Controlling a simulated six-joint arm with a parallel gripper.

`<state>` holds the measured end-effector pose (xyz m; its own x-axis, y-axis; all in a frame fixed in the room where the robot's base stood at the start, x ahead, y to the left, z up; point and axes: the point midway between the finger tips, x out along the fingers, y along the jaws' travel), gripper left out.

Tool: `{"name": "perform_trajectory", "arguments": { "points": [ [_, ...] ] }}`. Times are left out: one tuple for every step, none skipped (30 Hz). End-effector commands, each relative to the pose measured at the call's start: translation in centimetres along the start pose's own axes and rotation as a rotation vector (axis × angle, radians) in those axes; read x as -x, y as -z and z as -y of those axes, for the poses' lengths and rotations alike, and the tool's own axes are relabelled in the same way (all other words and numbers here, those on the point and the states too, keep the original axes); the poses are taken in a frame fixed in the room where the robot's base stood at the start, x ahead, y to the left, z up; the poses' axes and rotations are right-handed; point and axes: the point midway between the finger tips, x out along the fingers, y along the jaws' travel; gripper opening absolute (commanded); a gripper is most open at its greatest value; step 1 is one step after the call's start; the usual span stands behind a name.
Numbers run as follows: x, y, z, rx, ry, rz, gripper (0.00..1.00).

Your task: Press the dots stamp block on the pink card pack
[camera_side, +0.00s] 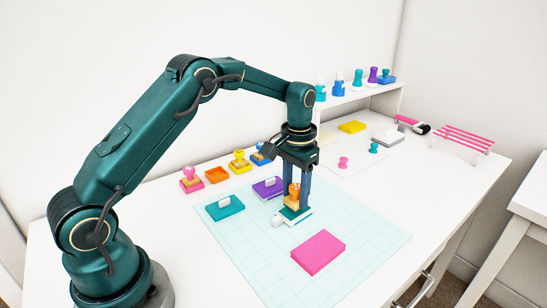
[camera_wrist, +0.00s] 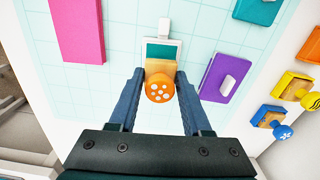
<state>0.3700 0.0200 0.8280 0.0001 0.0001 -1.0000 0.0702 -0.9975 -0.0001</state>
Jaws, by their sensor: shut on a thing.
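My gripper (camera_side: 297,206) is shut on the dots stamp block (camera_wrist: 159,88), which has an orange knob with pale dots on top and a wooden base. In the side view the dots stamp block (camera_side: 294,193) stands upright between the fingers. Directly under it is a small teal pad with a white border (camera_wrist: 170,48); I cannot tell whether the block touches it. The stamp's underside is hidden. The pink card pack (camera_side: 318,252) lies flat on the cutting mat, to the right of and nearer than my gripper. In the wrist view the pink card pack (camera_wrist: 77,30) is at upper left.
A purple pack (camera_side: 268,188) and a teal pack (camera_side: 225,208) with white tags lie left of my gripper. The pale grid mat (camera_side: 362,232) is clear around the pink pack. A shelf (camera_side: 350,97) holds bottles.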

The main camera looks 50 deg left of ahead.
Motion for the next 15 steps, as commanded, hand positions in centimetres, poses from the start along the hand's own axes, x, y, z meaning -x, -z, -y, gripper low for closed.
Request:
{"name": "perform_trajectory", "arguments": {
  "points": [
    [-0.01, 0.01, 0.00, 0.000, 0.000, -0.001, 0.00],
    [-0.03, 0.01, 0.00, 0.000, 0.000, 0.000, 0.00],
    [-0.09, 0.01, 0.00, 0.000, 0.000, 0.000, 0.00],
    [-0.14, 0.01, 0.00, 0.000, 0.000, 0.000, 0.00],
    [-0.20, 0.01, 0.00, 0.000, 0.000, 0.000, 0.00],
    [-0.28, 0.01, 0.00, 0.000, 0.000, 0.000, 0.00],
    [-0.34, 0.01, 0.00, 0.000, 0.000, 0.000, 0.00],
    [-0.41, 0.01, 0.00, 0.000, 0.000, 0.000, 0.00],
    [-0.49, 0.01, 0.00, 0.000, 0.000, 0.000, 0.00],
    [-0.54, 0.01, 0.00, 0.000, 0.000, 0.000, 0.00],
    [-0.61, 0.00, 0.00, 0.000, 0.000, 0.000, 0.00],
    [-0.68, 0.00, 0.00, 0.000, 0.000, 0.000, 0.00],
    [-0.74, -0.01, 0.00, 0.000, 0.000, 0.001, 0.00],
    [-0.80, -0.01, 0.00, 0.000, 0.000, 0.001, 0.00],
    [-0.88, -0.01, 0.00, 0.000, 0.000, 0.001, 0.00]
  ]
}}
